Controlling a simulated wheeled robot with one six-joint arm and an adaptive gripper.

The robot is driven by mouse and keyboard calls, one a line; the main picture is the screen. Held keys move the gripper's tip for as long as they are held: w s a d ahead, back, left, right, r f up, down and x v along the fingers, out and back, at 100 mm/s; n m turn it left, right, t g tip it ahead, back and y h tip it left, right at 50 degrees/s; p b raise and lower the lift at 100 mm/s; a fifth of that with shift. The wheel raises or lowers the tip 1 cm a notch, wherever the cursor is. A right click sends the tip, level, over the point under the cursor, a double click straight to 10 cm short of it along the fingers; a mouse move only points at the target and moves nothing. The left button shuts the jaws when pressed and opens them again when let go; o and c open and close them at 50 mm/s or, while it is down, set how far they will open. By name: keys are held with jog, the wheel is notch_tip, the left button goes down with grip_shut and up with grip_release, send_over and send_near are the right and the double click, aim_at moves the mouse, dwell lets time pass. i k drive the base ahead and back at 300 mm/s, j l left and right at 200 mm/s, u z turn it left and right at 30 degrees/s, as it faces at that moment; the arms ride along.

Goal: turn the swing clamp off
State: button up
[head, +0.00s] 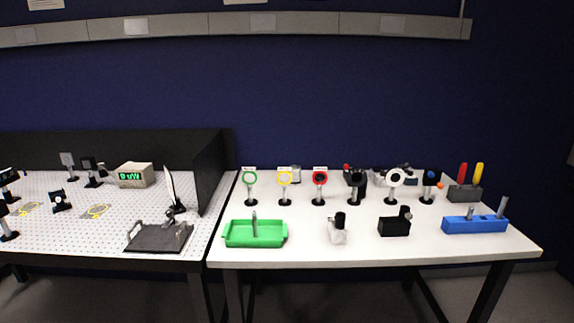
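I cannot tell for sure which fixture is the swing clamp. Near the left one's right-hand neighbours is a blue base (475,225) with grey upright pieces. A dark flat plate with a raised bar (158,237) lies on the perforated left bench. Any clamp arm is too small to read as on or off. My gripper is not in view.
A green tray (233,242) sits at the table's front left. Behind is a row of ring-topped posts, with a red ring (320,178) among them. Red- and yellow-handled tools stand in a dark holder (462,194). A black foam wall (208,170) edges the left bench, which carries a green-display box (135,176).

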aim_at(170, 213)
jog(key=u, duration=0.7)
jog(key=i+u, duration=0.2)
jog(key=u, duration=0.3)
jog(key=i+u, duration=0.25)
jog(key=u, duration=0.2)
